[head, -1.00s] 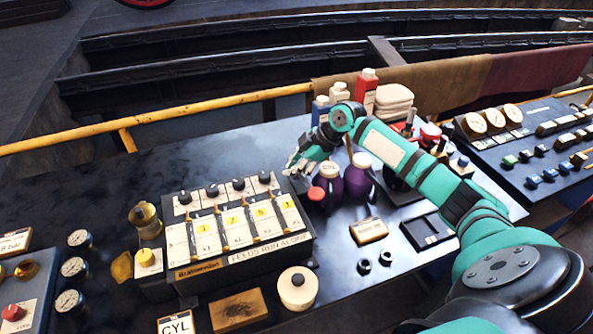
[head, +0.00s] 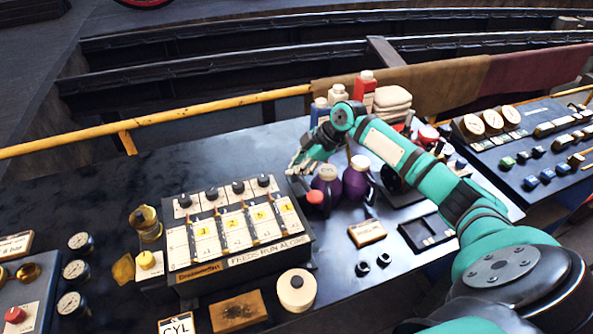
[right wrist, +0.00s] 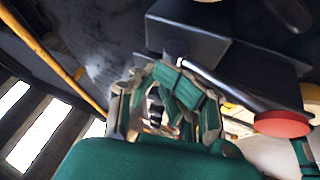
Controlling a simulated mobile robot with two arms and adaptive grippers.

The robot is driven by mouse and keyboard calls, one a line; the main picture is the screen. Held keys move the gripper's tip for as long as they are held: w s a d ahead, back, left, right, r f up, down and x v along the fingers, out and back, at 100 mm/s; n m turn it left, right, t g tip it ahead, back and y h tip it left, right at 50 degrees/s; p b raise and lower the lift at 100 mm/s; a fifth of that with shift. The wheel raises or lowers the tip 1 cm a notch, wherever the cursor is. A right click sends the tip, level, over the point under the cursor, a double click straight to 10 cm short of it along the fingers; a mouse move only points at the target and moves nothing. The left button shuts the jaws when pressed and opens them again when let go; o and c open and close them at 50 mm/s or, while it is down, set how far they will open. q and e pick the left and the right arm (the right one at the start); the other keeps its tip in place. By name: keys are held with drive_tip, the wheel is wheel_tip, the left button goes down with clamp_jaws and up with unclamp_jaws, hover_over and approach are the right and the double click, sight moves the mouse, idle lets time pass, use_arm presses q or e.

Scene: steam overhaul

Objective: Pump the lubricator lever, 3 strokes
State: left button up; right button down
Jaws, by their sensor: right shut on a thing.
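The lubricator (head: 240,235) is a dark box on the bench with a white, yellow-numbered front and several black knobs on top. At its right end is the lever, with a red knob (head: 315,197) that also shows in the right wrist view (right wrist: 283,124). My right gripper (head: 297,168) is at the lever, beyond the red knob. In the right wrist view the dark lever rod (right wrist: 225,88) runs from the fingers (right wrist: 165,95) to the red knob. The fingers are shut on the lever; the exact contact is partly hidden. My left gripper is out of view.
Two purple jugs (head: 356,180) stand close right of the lever, under my right arm. A brass oiler (head: 146,222) and gauges (head: 76,271) stand left. A cream pot (head: 297,290) and a brush block (head: 238,311) lie in front. The bench behind the lubricator is clear.

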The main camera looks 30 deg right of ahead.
drive_tip(key=shift+w+d+r+p, duration=0.1)
drive_tip(key=shift+d+r+p, duration=0.15)
drive_tip(key=shift+r, duration=0.5)
drive_tip(key=shift+w+a, duration=0.15)
drive_tip(key=shift+a, duration=0.05)
drive_tip(key=shift+a+r, duration=0.1)
drive_tip(key=shift+w+r, duration=0.1)
drive_tip(key=r+p, duration=0.1)
drive_tip(key=r, duration=0.1)
drive_tip(key=w+r+p, duration=0.1)
drive_tip(key=r+p, duration=0.1)
drive_tip(key=shift+w+d+r, duration=0.15)
drive_tip(key=shift+d+r, duration=0.05)
drive_tip(key=shift+r, duration=0.1)
